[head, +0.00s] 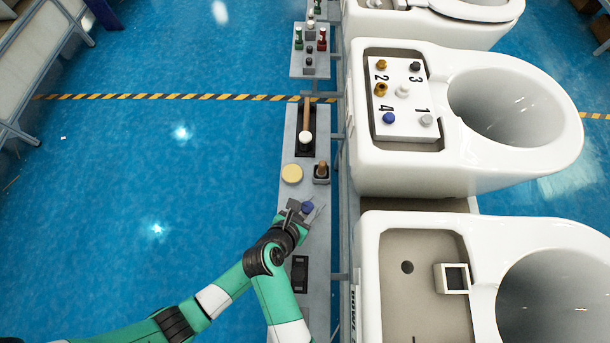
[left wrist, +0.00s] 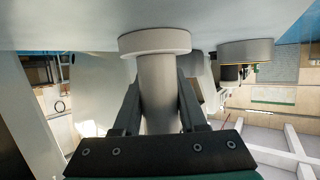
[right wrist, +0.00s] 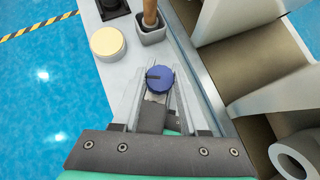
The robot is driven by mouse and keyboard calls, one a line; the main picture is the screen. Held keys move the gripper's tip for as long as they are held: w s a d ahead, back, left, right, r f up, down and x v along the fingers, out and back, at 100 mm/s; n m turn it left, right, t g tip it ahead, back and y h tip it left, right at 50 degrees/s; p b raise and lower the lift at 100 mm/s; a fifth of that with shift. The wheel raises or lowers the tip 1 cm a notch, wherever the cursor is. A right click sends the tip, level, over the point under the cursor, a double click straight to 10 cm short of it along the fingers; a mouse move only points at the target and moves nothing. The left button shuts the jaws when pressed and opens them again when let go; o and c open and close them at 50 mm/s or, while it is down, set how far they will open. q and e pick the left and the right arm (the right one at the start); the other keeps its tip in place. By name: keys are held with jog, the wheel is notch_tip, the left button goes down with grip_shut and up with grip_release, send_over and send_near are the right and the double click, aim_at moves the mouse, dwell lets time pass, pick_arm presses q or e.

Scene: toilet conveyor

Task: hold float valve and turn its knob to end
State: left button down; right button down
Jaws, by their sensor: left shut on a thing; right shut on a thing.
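The blue knob (head: 307,207) is on the grey bench beside the toilets. My right gripper (head: 303,209) is at the knob; in the right wrist view the knob (right wrist: 159,78) has a dark slot and sits between the fingers (right wrist: 163,88), which are shut on it. In the left wrist view my left gripper (left wrist: 158,105) is shut on the float valve's pale stem (left wrist: 158,85), which has a round flange (left wrist: 154,42) against a pale surface above. The left gripper cannot be made out in the head view. How stem and knob join is hidden.
A yellow disc (head: 292,173) and a wooden-handled brush in a grey box (head: 321,172) stand just beyond the knob. White toilets (head: 375,190) line the right side. A numbered panel (head: 404,70) lies in one tank. Blue floor is open on the left.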

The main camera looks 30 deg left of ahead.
jog(key=shift+c, duration=2.1)
grip_release()
jog(key=v, duration=1.2)
jog(key=shift+d, duration=0.1)
